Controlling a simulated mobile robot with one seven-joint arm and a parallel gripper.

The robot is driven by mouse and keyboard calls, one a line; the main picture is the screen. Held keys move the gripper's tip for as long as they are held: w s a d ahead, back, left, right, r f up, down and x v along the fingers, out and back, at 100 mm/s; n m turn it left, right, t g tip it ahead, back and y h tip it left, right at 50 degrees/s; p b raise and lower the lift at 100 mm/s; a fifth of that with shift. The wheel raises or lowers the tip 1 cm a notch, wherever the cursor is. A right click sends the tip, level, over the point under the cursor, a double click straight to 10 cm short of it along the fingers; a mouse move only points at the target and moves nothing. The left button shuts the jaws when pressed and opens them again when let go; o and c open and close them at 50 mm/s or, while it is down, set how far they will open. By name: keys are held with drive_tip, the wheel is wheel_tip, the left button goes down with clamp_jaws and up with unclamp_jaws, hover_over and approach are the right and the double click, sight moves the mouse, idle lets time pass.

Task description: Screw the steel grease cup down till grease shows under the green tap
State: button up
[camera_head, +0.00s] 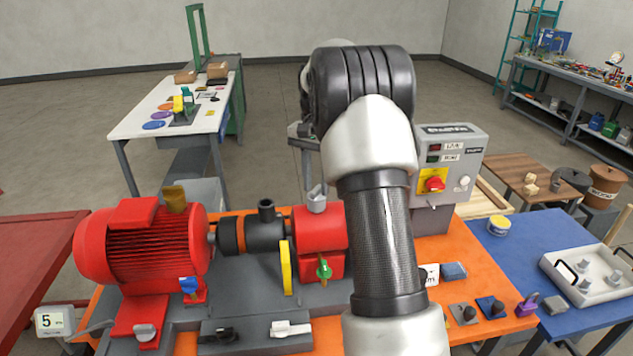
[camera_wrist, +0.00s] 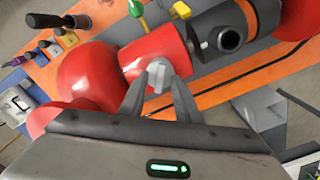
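The steel grease cup (camera_head: 317,200) stands on top of the red bearing housing (camera_head: 319,228) at the middle of the skid. It also shows in the wrist view (camera_wrist: 159,76). The green tap (camera_head: 323,268) is on the front of the housing, below the cup; part of it shows at the top of the wrist view (camera_wrist: 180,10). I see no clear grease under it. My gripper (camera_wrist: 158,78) has its two fingertips on either side of the cup. Whether they press on it I cannot tell. My arm hides part of the skid's right side.
A red motor (camera_head: 150,245) and a black pipe stub (camera_head: 266,212) stand to the left. A grey control box (camera_head: 448,165) stands behind right. A blue table (camera_head: 520,252) holds a white tray (camera_head: 590,290).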

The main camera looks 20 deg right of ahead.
sight(316, 188)
wheel_tip(316, 188, up, 17)
drive_tip(key=shift+r, duration=0.2)
idle(0.4)
idle(0.9)
